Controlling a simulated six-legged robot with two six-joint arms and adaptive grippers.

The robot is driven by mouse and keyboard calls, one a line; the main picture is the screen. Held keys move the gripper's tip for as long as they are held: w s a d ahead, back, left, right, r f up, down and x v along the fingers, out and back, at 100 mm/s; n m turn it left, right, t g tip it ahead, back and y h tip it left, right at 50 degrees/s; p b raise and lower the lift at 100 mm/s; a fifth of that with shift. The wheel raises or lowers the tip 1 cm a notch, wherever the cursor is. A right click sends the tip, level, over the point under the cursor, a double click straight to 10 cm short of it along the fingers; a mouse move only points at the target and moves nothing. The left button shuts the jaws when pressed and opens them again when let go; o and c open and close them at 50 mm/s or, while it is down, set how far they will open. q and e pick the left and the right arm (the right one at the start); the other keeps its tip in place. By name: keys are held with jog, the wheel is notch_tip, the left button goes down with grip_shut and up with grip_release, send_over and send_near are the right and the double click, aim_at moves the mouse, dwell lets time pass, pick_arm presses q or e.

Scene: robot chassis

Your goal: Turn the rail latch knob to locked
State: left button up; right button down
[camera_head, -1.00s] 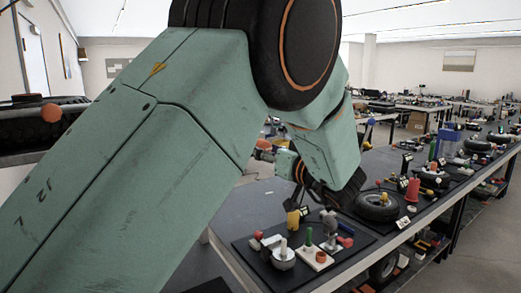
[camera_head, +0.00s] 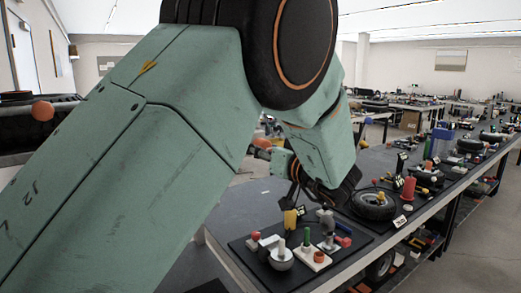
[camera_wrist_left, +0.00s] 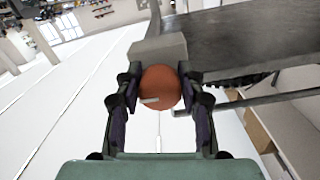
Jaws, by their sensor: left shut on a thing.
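In the left wrist view my left gripper (camera_wrist_left: 160,80) is shut on an orange-red ball knob (camera_wrist_left: 161,89), with one dark finger pressed to each side. A small pale mark shows low on the ball. A grey block stands just behind it. In the head view my large green left arm (camera_head: 120,150) crosses from lower left to the centre. It bends at a black wheel-like joint, and I cannot clearly make out its fingers. An orange ball (camera_head: 42,110) shows at far left near a dark bar, with no gripper around it. My right gripper is not in view.
In the wrist view a dark grey surface (camera_wrist_left: 245,38) and a thin bar (camera_wrist_left: 270,97) lie right of the knob; pale floor is left.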

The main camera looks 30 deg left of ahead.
pick_arm(q)
jog(key=shift+f, duration=0.1)
jog(key=shift+c, duration=2.5)
jog(key=shift+n, duration=0.3)
jog(key=n+b, duration=0.2)
jog(key=n, duration=0.1)
jog(key=shift+w+f+n, duration=0.1)
jog(key=shift+n, duration=0.2)
jog(key=n+b, duration=0.3)
jog(key=shift+n, duration=0.3)
jog(key=n+b, duration=0.6)
jog(key=n, duration=0.1)
jog(key=shift+w+d+b, duration=0.1)
jog(key=shift+b, duration=0.3)
jog(key=shift+n+b, duration=1.55)
jog(key=shift+n, duration=0.15)
